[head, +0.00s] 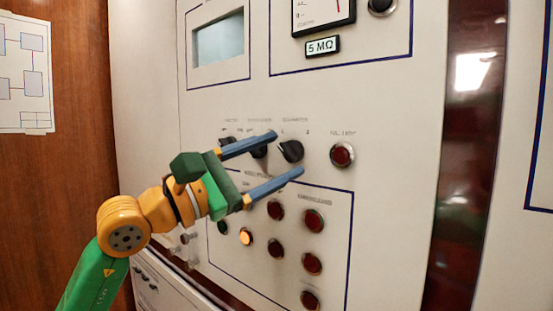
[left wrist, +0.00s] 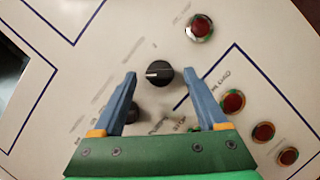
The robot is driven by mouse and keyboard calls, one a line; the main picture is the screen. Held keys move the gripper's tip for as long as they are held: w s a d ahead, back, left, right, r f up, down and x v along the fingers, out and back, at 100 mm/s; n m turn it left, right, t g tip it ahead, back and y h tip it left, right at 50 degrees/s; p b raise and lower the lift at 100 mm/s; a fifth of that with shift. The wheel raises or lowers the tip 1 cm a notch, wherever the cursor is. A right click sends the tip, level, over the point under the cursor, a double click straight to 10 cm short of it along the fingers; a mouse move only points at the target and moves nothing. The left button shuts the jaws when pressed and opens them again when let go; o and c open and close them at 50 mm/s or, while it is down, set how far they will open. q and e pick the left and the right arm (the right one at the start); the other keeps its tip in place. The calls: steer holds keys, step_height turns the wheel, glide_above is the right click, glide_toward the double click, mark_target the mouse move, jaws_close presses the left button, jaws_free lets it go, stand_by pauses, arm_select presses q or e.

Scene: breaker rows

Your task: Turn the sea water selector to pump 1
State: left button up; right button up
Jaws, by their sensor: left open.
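A row of black rotary knobs sits on the pale panel, with labels too blurred to read surely. The rightmost knob (head: 290,151) is beside a red button. It also shows in the left wrist view (left wrist: 160,73), its white mark pointing left in that picture. My left gripper (head: 288,152) is open, its blue fingers reaching toward this knob, one on each side in the picture. In the left wrist view, the knob appears just past the gap between the fingertips (left wrist: 170,82); contact cannot be told. A second knob (head: 259,152) is partly hidden by a finger. My right gripper is not in view.
A red button (head: 342,154) is right of the knobs. Several red buttons (head: 314,220) and a lit amber one (head: 246,237) lie below in a blue outline. A display (head: 219,40) and a meter (head: 322,14) are above.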

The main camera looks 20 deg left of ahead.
arm_select(q)
steer(key=b+v, duration=0.2)
steer(key=v, duration=0.4)
steer(key=shift+s+a+b, duration=0.15)
steer(key=shift+s+b, duration=0.05)
steer(key=shift+b, duration=0.15)
